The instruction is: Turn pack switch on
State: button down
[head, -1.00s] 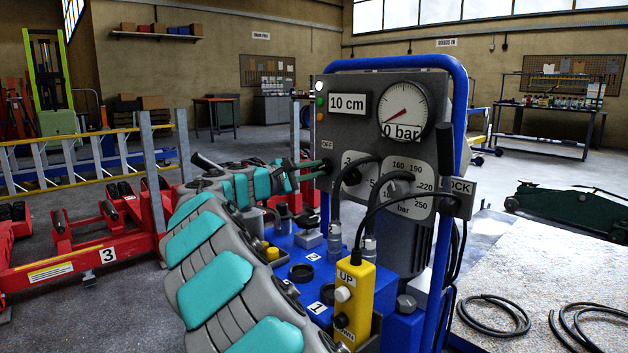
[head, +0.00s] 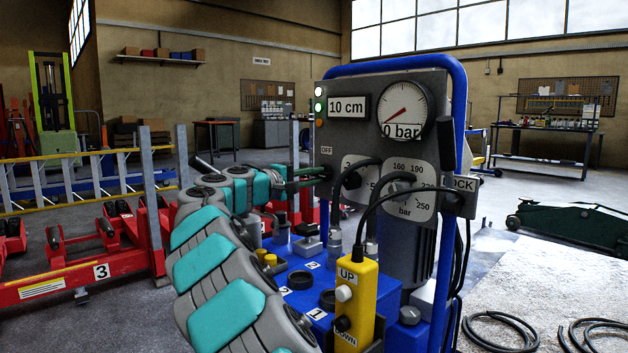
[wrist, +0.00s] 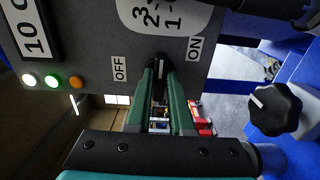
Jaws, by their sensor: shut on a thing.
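The grey control panel (head: 345,140) stands on the blue power pack and shows 10 cm and 0 bar. In the wrist view a small black switch knob (wrist: 161,61) with a white mark sits between the OFF label (wrist: 119,69) and the ON label (wrist: 195,48). My gripper (wrist: 160,76) has its green fingers closed on this knob. The white mark lies between the fingers, and its exact turn is hard to read. In the head view my gripper (head: 324,172) meets the panel's left edge below the OFF label, and the knob is hidden.
White, green and orange lamps sit on the panel; the green lamp (wrist: 52,81) looks lit. A yellow UP/DOWN pendant (head: 355,305) and black cables are in front of the panel. Red lifting stands (head: 90,255) are at left, a green trolley jack (head: 570,225) at right.

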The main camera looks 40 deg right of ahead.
jog(key=c, duration=0.8)
grip_release()
jog(key=shift+a, duration=0.1)
jog(key=a, duration=0.7)
jog(key=shift+s+a+p, duration=0.35)
jog(key=shift+s, duration=0.1)
